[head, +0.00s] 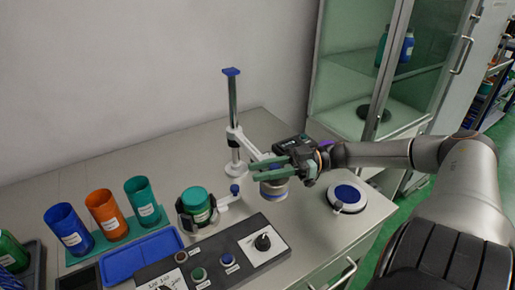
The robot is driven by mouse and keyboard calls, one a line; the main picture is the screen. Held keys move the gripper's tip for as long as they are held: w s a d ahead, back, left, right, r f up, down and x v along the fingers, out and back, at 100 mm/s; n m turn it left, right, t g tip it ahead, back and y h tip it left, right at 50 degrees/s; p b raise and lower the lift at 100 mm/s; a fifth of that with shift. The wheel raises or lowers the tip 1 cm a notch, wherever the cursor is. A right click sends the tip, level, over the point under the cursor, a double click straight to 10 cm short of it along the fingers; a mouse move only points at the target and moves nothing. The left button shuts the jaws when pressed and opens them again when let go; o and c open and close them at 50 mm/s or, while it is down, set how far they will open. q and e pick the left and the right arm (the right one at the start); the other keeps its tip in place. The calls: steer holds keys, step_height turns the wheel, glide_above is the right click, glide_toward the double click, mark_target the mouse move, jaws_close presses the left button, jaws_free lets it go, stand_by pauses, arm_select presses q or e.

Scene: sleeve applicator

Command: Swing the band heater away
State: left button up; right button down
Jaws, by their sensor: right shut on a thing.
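The band heater (273,191), a short pale cylinder with a dark blue band, hangs at the end of a white swing arm (242,142) on a metal post with a blue cap. It is over bare counter, to the right of and apart from the green jar (196,203) in its dark holder. My right gripper (267,170), with green fingers, comes in from the right and is shut at the top of the heater. The fingers hide the exact grip point. My left gripper is not in view.
A control panel (213,262) with knobs lies in front. Blue, orange and teal cups (106,214) stand on the left beside a blue tray (140,256). A round blue-topped item (347,196) sits on the right. A glass cabinet (350,50) stands behind.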

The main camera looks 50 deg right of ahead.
steer(key=shift+d, duration=0.1)
steer(key=c, duration=0.6)
jaws_free()
steer(key=shift+s+d, duration=0.1)
steer(key=shift+d, duration=0.05)
steer(key=v, duration=1.2)
steer(key=shift+d+p, duration=0.15)
steer(key=shift+p, duration=0.15)
steer(key=shift+s, duration=0.15)
